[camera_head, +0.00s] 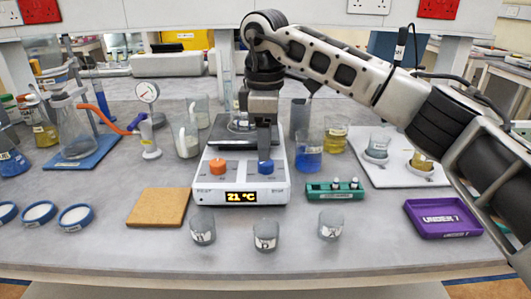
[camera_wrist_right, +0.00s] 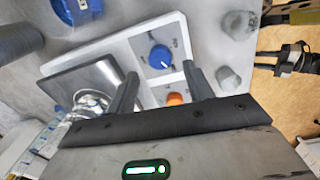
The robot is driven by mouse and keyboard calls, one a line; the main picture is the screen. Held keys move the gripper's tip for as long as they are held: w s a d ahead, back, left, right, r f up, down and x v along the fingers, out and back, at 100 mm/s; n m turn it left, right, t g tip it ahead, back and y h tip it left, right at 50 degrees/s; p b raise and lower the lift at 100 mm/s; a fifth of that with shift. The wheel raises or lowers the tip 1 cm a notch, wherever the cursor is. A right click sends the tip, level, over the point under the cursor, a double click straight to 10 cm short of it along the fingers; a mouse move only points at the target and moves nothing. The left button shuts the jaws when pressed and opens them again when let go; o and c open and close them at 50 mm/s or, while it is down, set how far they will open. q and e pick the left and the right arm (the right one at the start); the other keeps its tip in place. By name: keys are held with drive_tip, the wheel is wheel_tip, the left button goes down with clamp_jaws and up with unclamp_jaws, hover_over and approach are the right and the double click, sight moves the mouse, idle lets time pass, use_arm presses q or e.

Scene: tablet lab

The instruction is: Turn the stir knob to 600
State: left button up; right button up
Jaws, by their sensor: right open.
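The white hotplate stirrer (camera_head: 240,183) stands mid-table, with a lit display (camera_head: 241,197) reading 21 °C. Its orange knob (camera_head: 217,166) is on the left and its blue knob (camera_head: 265,167) on the right. I take the blue one for the stir knob; its label is too small to read for sure. In the right wrist view the open fingers (camera_wrist_right: 159,69) straddle the near side of the blue knob (camera_wrist_right: 160,56), with gaps visible. A dark part at that view's right edge may be my left gripper.
A beaker stands on the metal plate (camera_head: 222,136) behind the knobs. A blue-liquid beaker (camera_head: 308,158) and a green vial rack (camera_head: 335,189) are close on the right. Several small beakers (camera_head: 266,236) stand in front. A brown board (camera_head: 158,207) lies left.

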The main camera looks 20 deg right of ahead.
sight(265, 163)
wheel_tip(265, 163, up, 12)
drive_tip(key=shift+s+p, duration=0.2)
drive_tip(key=shift+p, duration=0.1)
drive_tip(key=shift+f, duration=0.1)
